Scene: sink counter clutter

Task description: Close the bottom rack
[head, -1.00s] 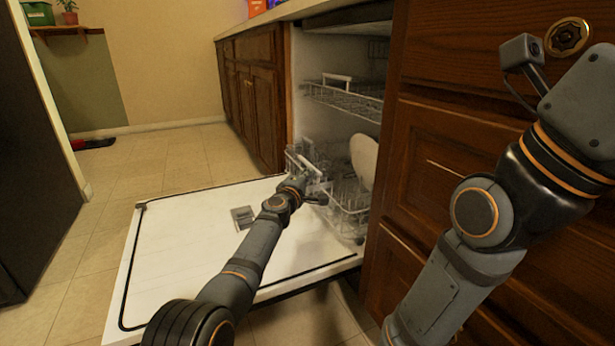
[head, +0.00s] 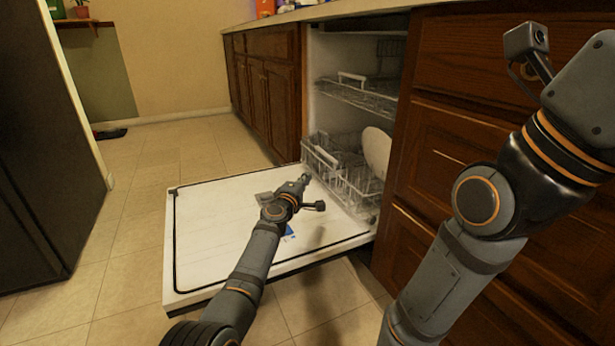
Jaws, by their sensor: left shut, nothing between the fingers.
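The bottom rack (head: 349,188) is a white wire rack low inside the open dishwasher, with its front edge near the inner edge of the lowered door (head: 215,235). A white plate (head: 377,152) stands upright in it. My left gripper (head: 305,179) is shut and empty above the door, just in front of the rack. It looks apart from the rack, though the exact gap is hard to tell. My right arm crosses the right side, and its gripper is out of view.
The upper rack (head: 358,97) sits inside the dishwasher above the bottom rack. Wooden drawers (head: 450,150) flank the opening on the right and wooden cabinets (head: 268,80) on the left. A dark appliance (head: 45,140) stands at far left. The tiled floor (head: 140,170) between is clear.

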